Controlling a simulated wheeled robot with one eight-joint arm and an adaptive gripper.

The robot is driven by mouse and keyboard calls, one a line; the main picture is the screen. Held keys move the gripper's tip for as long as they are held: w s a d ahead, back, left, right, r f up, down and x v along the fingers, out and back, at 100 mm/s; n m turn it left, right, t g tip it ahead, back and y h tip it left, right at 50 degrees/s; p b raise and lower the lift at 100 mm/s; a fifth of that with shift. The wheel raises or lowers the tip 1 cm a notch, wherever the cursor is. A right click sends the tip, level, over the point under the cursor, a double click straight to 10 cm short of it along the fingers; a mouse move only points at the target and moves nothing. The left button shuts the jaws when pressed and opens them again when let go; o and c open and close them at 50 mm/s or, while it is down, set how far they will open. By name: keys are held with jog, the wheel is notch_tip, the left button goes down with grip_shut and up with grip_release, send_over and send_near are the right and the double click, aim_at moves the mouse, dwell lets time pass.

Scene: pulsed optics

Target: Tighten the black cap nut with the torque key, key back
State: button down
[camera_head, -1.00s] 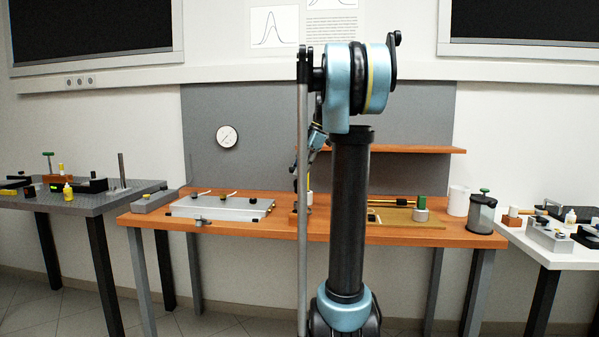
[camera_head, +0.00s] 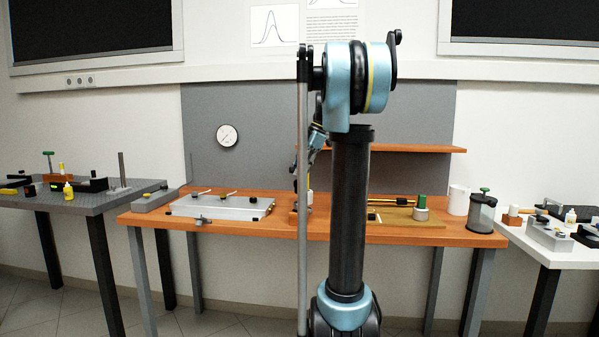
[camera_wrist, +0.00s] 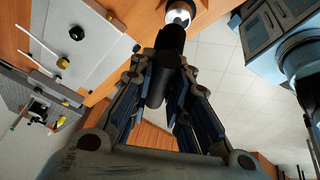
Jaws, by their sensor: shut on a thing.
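In the wrist view my gripper (camera_wrist: 167,68) is shut on a dark cylindrical handle, which looks like the torque key (camera_wrist: 158,86). Beyond the handle's far end is a round white and black piece (camera_wrist: 179,14); whether it belongs to the key is unclear. A black knob, probably the black cap nut (camera_wrist: 77,32), sits on the pale metal plate (camera_wrist: 100,70), left of my gripper and apart from it. In the head view my gripper is mostly hidden behind my arm and the grey pole, above the orange bench.
A yellow knob (camera_wrist: 62,63) and thin pale rods lie on the plate.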

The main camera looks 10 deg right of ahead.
jog(key=shift+f, duration=0.9)
jog(key=shift+w+f, duration=0.1)
jog(key=shift+f, duration=0.45)
jog(key=c, duration=1.4)
grip_release()
jog(key=shift+r, duration=0.15)
jog(key=v, duration=0.5)
jog(key=a+v, duration=0.1)
jog(key=v, duration=0.9)
jog(key=shift+w+a+r, duration=0.15)
jog(key=shift+r, duration=0.35)
